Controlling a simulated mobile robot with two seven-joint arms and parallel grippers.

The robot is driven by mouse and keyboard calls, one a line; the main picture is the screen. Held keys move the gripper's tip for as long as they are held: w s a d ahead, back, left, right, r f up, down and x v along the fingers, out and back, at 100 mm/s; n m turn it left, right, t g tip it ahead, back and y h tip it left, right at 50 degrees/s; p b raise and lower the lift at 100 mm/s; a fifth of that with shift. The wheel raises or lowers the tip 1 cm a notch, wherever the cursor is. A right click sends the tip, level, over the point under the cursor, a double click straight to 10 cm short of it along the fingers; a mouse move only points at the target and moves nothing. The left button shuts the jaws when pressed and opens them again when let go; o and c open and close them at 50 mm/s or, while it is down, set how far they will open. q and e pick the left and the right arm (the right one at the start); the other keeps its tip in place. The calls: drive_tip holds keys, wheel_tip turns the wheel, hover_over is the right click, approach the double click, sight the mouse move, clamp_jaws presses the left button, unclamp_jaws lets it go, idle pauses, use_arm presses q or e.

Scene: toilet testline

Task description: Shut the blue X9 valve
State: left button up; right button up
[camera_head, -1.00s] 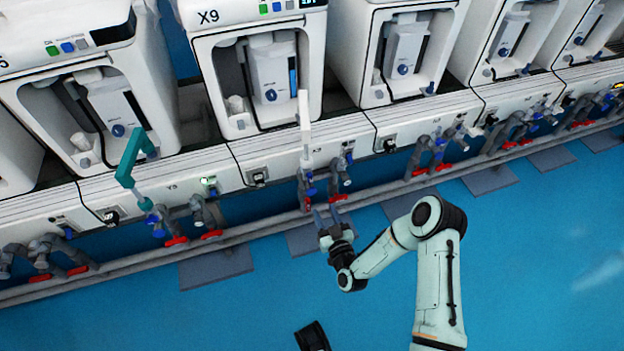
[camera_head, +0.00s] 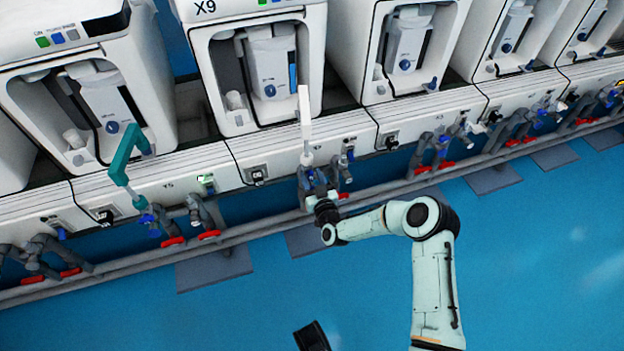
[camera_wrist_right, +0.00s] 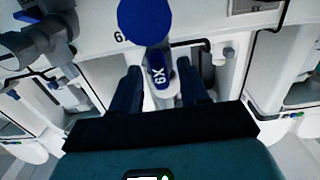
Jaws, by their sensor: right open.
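The blue X9 valve handle (camera_wrist_right: 157,78) shows in the right wrist view, with its label upside down. It lies between the two dark fingers of my right gripper (camera_wrist_right: 160,84), which is open; I cannot tell whether either finger touches it. In the head view my right gripper (camera_head: 315,185) is at the pipes below the X9 machine (camera_head: 222,75), and its fingers largely hide the valve there. A blue round disc (camera_wrist_right: 145,20) sits just beyond the handle in the wrist view.
Another blue handle (camera_head: 350,156) is close on the right, with a red handle (camera_head: 343,196) below it. A white upright lever (camera_head: 305,120) stands above the valve, and a teal lever (camera_head: 122,165) is at the left. Grey pipes run along the row.

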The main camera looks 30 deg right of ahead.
clamp_jaws()
use_arm(q)
drive_tip(key=shift+w+r, duration=0.1)
drive_tip(key=shift+w, duration=0.05)
use_arm(e)
drive_tip(key=shift+m, duration=0.3)
drive_tip(key=m+p, duration=0.1)
drive_tip(key=m, duration=0.1)
drive_tip(key=shift+m, duration=0.3)
drive_tip(key=m, duration=0.3)
drive_tip(key=shift+d+m, duration=0.1)
drive_tip(key=shift+m, duration=0.2)
drive_tip(key=m, duration=0.5)
drive_tip(key=shift+d+f+p, duration=0.1)
drive_tip(key=shift+f+p, duration=0.1)
drive_tip(key=shift+p, duration=0.1)
use_arm(q)
drive_tip(key=w, duration=0.1)
drive_tip(key=w+r+t, duration=0.1)
drive_tip(key=shift+w+d+r, duration=0.1)
drive_tip(key=shift+w+d, duration=0.05)
drive_tip(key=shift+w, duration=0.15)
use_arm(e)
drive_tip(key=m, duration=0.6)
drive_tip(key=shift+f, duration=0.1)
